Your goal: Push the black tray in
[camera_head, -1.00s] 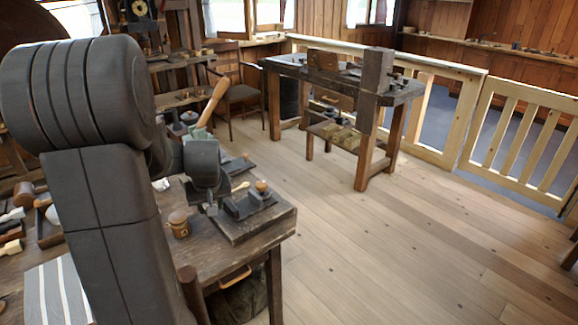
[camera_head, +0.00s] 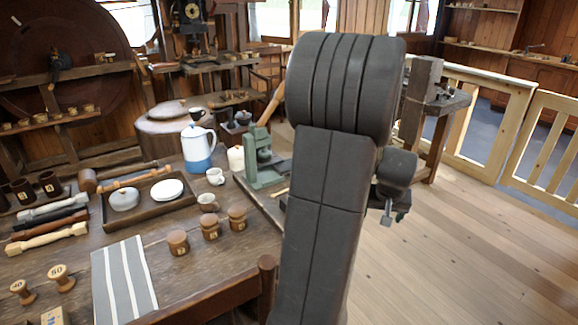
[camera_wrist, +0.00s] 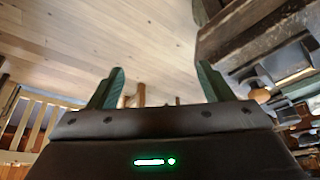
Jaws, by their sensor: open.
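A dark tray (camera_head: 152,218) lies on the wooden workbench in the head view, left of my arm. My gripper (camera_head: 388,214) is beyond the bench's right side, over the floor. In the wrist view my gripper (camera_wrist: 160,86) has its green fingers apart with nothing between them.
Several lidded wooden pots, cups and a white-blue coffee pot (camera_head: 198,148) stand right of the tray. A green tool (camera_head: 262,160) is at the bench's far right. A striped cloth (camera_head: 124,280) lies in front. The floor (camera_head: 450,240) on the right is clear.

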